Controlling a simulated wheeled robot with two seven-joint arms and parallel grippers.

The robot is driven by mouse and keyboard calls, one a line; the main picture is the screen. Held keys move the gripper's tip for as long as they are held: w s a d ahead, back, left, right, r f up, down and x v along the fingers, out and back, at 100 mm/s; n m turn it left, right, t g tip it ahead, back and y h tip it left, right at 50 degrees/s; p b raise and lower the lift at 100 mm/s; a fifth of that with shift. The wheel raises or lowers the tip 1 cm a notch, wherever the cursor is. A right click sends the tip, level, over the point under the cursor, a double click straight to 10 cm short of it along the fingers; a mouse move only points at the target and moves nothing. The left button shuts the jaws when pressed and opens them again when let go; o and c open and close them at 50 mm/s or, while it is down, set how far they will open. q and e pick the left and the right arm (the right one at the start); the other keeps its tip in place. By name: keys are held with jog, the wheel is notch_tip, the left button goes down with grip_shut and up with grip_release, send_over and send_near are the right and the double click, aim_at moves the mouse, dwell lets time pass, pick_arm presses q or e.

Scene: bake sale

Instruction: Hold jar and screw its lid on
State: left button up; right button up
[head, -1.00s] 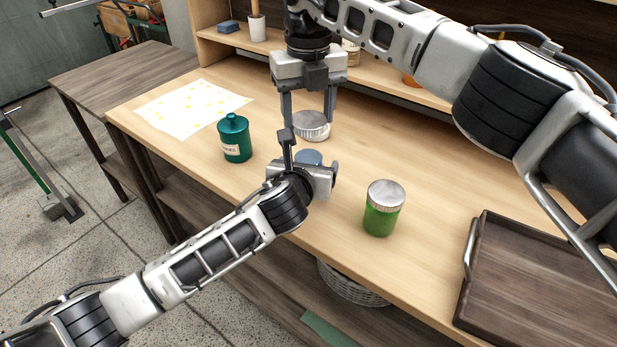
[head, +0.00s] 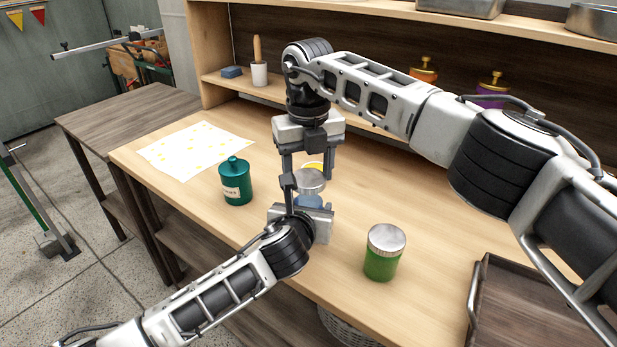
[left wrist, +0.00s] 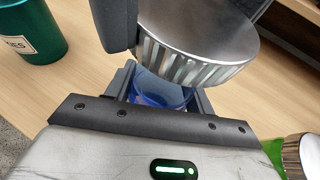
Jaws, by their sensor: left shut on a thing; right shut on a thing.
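My left gripper (head: 308,205) is shut on a blue jar (head: 312,201) and holds it upright above the table. The jar also shows between the fingers in the left wrist view (left wrist: 165,90). My right gripper (head: 309,178), coming from above, is shut on a silver ribbed lid (head: 312,183). The lid is directly over the jar's mouth, and in the left wrist view the lid (left wrist: 195,45) covers the jar's top. I cannot tell whether lid and jar touch, as the rim is hidden.
A teal bottle (head: 236,184) stands left of the grippers, and a green jar with a silver lid (head: 383,255) stands to the right. A spotted sheet (head: 195,150) lies at the left. A dark tray (head: 520,300) sits at the right. A yellow thing (head: 313,164) behind the lid is partly hidden.

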aim_at(311, 192)
jog(key=shift+f, duration=1.05)
jog(key=shift+f, duration=0.9)
jog(key=shift+f, duration=0.35)
jog(key=shift+f, duration=0.3)
jog(key=shift+d+f, duration=0.1)
jog(key=shift+f, duration=0.15)
jog(key=shift+d+r, duration=0.1)
jog(key=shift+r, duration=0.2)
dwell(0.7)
